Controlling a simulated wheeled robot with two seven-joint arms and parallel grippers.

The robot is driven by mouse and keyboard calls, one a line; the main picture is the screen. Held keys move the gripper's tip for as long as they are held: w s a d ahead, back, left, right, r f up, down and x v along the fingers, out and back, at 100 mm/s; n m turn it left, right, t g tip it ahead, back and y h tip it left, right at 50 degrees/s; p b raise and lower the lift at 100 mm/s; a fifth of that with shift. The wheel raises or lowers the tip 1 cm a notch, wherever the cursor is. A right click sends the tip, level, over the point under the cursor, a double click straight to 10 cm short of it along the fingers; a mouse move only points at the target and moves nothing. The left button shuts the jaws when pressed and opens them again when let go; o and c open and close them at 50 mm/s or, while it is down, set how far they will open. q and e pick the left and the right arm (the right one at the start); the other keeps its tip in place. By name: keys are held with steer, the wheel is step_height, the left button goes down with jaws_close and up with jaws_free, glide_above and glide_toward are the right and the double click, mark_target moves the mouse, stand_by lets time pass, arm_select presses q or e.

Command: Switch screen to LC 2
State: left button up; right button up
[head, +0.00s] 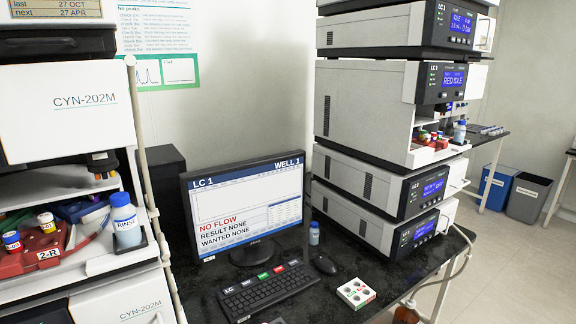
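The screen (248,205) stands on the dark bench between two instrument stacks. It shows "LC 1" at top left, "WELL 1" at top right, and "NO FLOW", "RESULT NONE", "WANTED NONE" below. The keyboard (268,291) lies in front of the screen, with a few coloured labelled keys along its back edge, including green and red ones. Their labels are too small to read. The mouse (324,264) is to the right of the keyboard. Neither gripper is in view.
The right stack (375,120) is marked LC 1 and reads "RED IDLE". The left stack (68,112) is marked CYN-202M, with a rinse bottle (126,222) and red tray (38,250). A white holder (356,293) sits right of the keyboard. A small bottle (314,234) stands beside the screen.

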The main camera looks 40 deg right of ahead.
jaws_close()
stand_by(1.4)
